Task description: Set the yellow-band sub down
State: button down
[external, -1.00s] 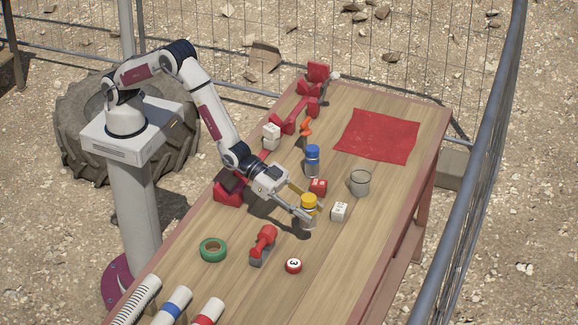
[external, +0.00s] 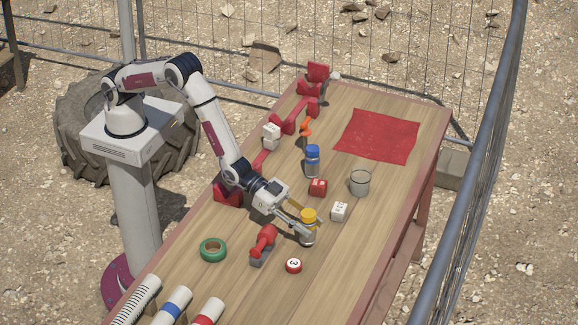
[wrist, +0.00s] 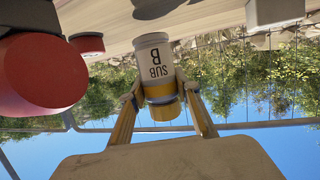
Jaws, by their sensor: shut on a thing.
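The yellow-band sub is a small white jar (external: 308,233) with a yellow cap, near the middle of the table. In the wrist view the jar (wrist: 153,62) appears upside down, with "SUB B" on its side and its yellow cap towards me. My gripper (external: 303,228) is shut on it, with one finger on each side near the yellow part; the fingers also show in the wrist view (wrist: 160,95). The jar looks upright and close above the table top.
The red cloth (external: 376,135) lies bare farther back.

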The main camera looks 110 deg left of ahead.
jog(key=shift+f, duration=0.95)
jog(key=shift+f, duration=0.2)
jog(key=c, duration=1.5)
grip_release()
jog(key=shift+r, duration=0.15)
jog(key=shift+v, duration=3.7)
jog(key=shift+a+r, duration=0.1)
jog(key=shift+r, duration=0.05)
